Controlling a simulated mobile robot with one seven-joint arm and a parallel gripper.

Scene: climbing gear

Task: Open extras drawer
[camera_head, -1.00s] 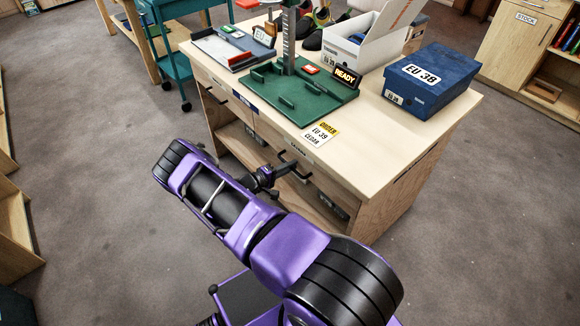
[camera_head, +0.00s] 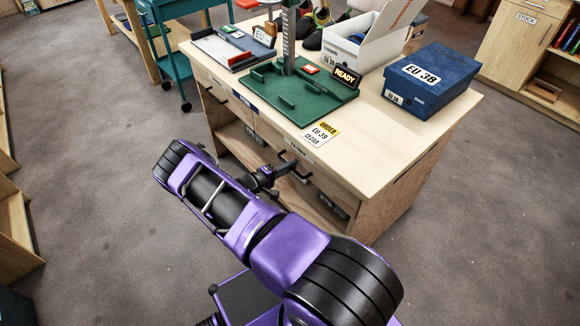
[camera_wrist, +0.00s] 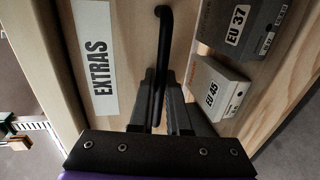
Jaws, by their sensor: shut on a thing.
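The extras drawer front shows in the wrist view with a white label (camera_wrist: 97,62) reading EXTRAS. Its black bar handle (camera_wrist: 163,40) runs between the fingers of my gripper (camera_wrist: 160,105), which is shut on it. In the head view the drawer front (camera_head: 297,150) is on the near side of the wooden bench (camera_head: 420,150), at the right end. My gripper (camera_head: 272,177) is at that handle, partly hidden by my wrist. The drawer appears flush with the bench in the head view.
On the bench top are a green tray (camera_head: 300,95), a READY sign (camera_head: 346,77) and a blue EU 38 box (camera_head: 432,80). The floor before the bench is clear.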

